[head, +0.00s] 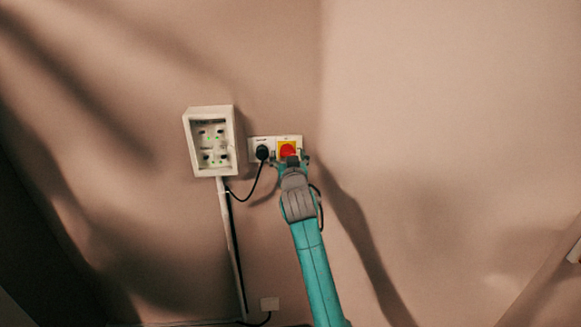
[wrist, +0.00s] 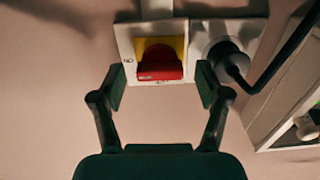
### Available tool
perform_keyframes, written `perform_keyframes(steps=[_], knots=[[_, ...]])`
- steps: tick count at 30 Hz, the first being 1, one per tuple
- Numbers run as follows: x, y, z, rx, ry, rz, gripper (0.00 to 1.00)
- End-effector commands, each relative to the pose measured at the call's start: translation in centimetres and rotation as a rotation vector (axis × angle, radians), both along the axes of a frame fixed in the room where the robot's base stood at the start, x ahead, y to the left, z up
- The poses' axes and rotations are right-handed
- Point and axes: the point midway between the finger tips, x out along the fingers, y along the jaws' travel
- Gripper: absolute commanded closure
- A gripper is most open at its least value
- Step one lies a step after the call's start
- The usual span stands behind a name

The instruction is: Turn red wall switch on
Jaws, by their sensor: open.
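The red wall switch (head: 288,149) sits on a yellow square at the right end of a white wall plate. In the wrist view the red switch knob (wrist: 160,65) shows large near the top, with its yellow backing (wrist: 160,45) above it. My gripper (head: 289,160) is at the switch in the head view, covering the lower part of the plate. In the wrist view my gripper (wrist: 160,88) is open, one finger to each side of the knob and slightly below it, with nothing between the fingertips. I cannot tell whether either finger touches the knob.
A black plug (head: 262,152) with a hanging black cable sits just left of the switch; the plug (wrist: 228,60) is close to the right finger in the wrist view. A white box with lit sockets (head: 228,155) is further left. The wall to the right is bare.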

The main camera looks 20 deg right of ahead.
Motion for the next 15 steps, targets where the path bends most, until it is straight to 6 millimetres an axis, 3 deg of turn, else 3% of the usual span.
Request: perform_keyframes(steps=[15], knots=[[-8.8, 2.9, -0.1, 0.000, 0.000, 0.001, 0.25]])
